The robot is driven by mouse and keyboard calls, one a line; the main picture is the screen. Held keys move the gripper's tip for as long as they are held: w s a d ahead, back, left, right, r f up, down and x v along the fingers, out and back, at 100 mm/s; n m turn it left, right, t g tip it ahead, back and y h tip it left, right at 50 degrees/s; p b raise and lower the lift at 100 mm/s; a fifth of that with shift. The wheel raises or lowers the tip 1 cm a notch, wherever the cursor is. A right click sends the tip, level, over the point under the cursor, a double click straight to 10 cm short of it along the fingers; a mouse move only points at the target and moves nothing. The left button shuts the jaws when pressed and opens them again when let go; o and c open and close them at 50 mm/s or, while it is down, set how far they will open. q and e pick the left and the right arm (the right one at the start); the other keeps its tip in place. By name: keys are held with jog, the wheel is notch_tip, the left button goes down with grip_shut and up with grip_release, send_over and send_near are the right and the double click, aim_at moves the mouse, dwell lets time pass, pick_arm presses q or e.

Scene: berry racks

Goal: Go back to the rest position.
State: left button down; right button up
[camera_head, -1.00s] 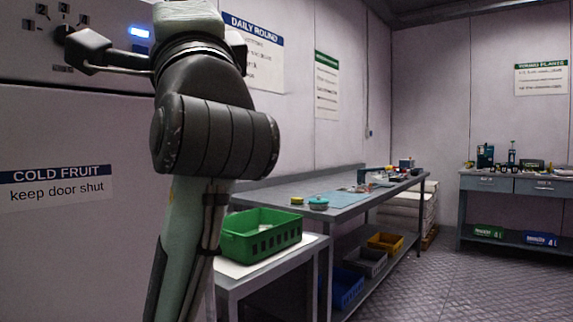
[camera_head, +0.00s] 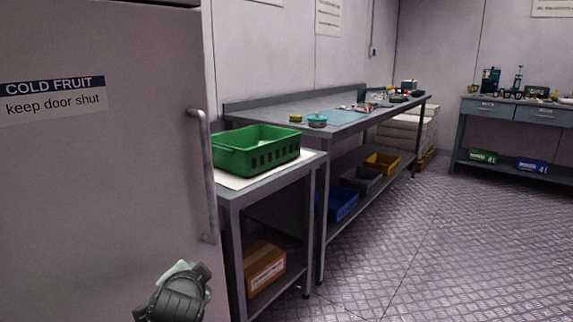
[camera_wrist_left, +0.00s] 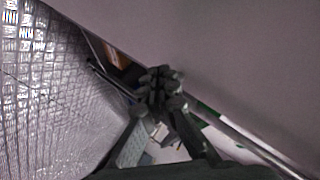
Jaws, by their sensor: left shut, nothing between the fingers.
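My left gripper (camera_wrist_left: 160,92) shows in the left wrist view with its dark fingers together and nothing between them. It points down beside a plain grey surface, with patterned floor on the other side. In the head view only a dark rounded part of my left arm shows at the bottom, in front of the cold fruit door (camera_head: 100,170). The gripper's fingers cannot be made out there. My right gripper is in neither view.
The door's handle (camera_head: 203,175) stands out close to my arm. A green crate (camera_head: 262,155) sits on a small side table (camera_head: 262,187), with a cardboard box (camera_head: 264,268) below. A long workbench (camera_head: 270,112) runs behind. The floor (camera_head: 400,260) at right is clear.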

pick_arm(q)
jog(key=s+a+f+n+g+h, duration=0.1)
jog(key=s+a+f+g, duration=0.1)
jog(key=s+f, duration=0.5)
jog(key=s+a+f+n+g, duration=0.15)
jog(key=s+f, duration=0.25)
jog(key=f, duration=0.7)
jog(key=s+a+f+n+g, duration=0.1)
jog(key=s+f+n+g, duration=0.1)
jog(key=s+f, duration=0.5)
jog(key=s+a+f+n+g, duration=0.2)
jog(key=s+f, duration=0.6)
jog(key=s, duration=0.4)
jog(key=shift+s+a+g+h, duration=0.15)
jog(key=shift+s+g+h, duration=0.2)
jog(key=shift+g, duration=0.4)
jog(key=shift+w, duration=0.1)
jog(key=shift+a, duration=0.1)
